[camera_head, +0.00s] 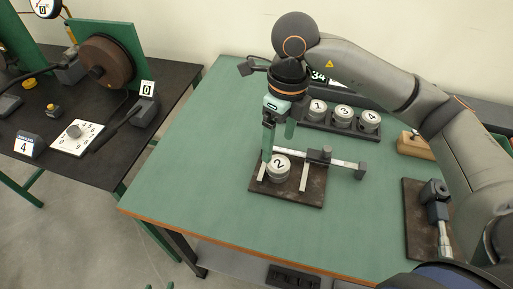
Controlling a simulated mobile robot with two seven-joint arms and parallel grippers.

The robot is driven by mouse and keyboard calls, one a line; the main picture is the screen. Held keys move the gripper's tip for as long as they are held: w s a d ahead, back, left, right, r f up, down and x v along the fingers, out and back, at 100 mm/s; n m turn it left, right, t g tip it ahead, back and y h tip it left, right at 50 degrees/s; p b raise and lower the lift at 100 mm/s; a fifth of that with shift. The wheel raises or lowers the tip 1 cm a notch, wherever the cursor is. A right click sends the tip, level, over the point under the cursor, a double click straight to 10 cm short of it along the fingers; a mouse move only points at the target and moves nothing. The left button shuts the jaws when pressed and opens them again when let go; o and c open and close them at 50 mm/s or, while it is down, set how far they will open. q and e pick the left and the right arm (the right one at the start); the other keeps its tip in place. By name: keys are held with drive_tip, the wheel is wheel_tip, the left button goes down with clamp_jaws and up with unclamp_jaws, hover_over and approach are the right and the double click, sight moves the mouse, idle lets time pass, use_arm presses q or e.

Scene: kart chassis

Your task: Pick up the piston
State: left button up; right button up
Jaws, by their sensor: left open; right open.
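The likely piston is a short silver cylinder with a white top marked 2 (278,167). It stands upright on a dark plate (310,192), beside the jaws of a caliper-like bar. Three similar cylinders marked 1 (317,107), 3 (344,113) and 4 (370,119) sit in a dark rack (322,130) behind it. My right gripper (278,146) points down with its fingers apart, just behind and above the cylinder marked 2. One fingertip reaches close to that cylinder's back left edge; I cannot tell whether it touches. My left gripper is not in view.
The sliding gauge (335,160) crosses the plate close to the right of the cylinder. A dark tool on another plate (417,215) and a wooden block (414,146) lie to the right. The green tabletop (195,165) is clear on the left. A black bench (90,165) stands further left.

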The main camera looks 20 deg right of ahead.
sight(278, 163)
drive_tip(key=shift+h, duration=0.4)
drive_tip(key=f, duration=0.4)
drive_tip(key=d+f, duration=0.1)
drive_tip(key=f, duration=0.1)
drive_tip(key=shift+w+d, duration=0.1)
drive_tip(key=shift+w, duration=0.25)
drive_tip(key=shift+w+f+p, duration=0.15)
drive_tip(key=shift+f+p, duration=0.2)
drive_tip(key=shift+f, duration=1.15)
drive_tip(key=shift+w+f+p, duration=0.15)
drive_tip(key=shift+f+p, duration=0.15)
drive_tip(key=shift+f, duration=1.15)
drive_tip(key=shift+c, duration=0.3)
